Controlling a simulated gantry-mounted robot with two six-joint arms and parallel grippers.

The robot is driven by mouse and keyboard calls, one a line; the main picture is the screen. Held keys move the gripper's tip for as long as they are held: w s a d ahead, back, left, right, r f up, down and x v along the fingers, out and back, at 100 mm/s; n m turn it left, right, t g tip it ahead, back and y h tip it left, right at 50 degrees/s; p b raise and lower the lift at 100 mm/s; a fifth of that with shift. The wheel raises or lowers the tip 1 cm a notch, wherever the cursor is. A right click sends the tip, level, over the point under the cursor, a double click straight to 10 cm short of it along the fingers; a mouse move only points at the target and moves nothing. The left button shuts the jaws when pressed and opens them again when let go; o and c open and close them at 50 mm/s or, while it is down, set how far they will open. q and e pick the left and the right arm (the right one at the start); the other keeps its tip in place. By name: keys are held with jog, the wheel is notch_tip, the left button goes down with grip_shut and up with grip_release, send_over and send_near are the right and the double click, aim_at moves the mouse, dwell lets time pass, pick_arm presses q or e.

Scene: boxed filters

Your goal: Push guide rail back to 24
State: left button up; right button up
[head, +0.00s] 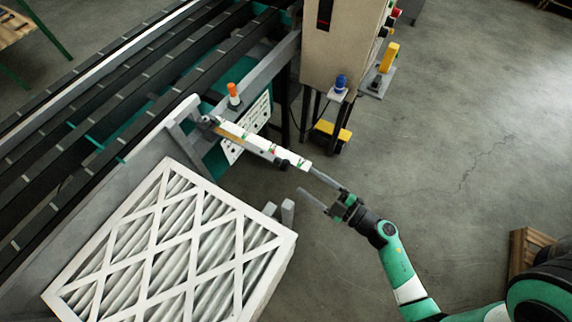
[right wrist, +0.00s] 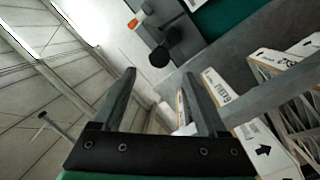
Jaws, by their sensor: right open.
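A white scale bar with small coloured marks (head: 262,148) sticks out from the conveyor's side. Its numbers are too small to read. A black knob (head: 283,163) sits near its outer end. A dark round knob (right wrist: 158,56) also shows in the right wrist view, beyond the fingertips. A grey guide rail (head: 180,117) seems to run along the conveyor edge at the bar's inner end. My right gripper (head: 307,181) is open and empty, with its fingertips close to the bar's outer end. I cannot tell whether they touch. My left gripper is not in view.
A white-framed pleated filter (head: 165,250) lies at the lower left, close to the bar. A beige control cabinet (head: 340,45) stands behind, with a blue button (head: 340,84) on a bracket. An orange cap (head: 233,90) stands near the rail.

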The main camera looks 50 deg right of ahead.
aim_at(288, 167)
jog(key=w+b, duration=0.1)
jog(key=w, duration=0.8)
jog(key=shift+w+b, duration=0.3)
jog(key=shift+w, duration=0.05)
grip_shut()
jog(key=shift+r, duration=0.1)
dwell(0.7)
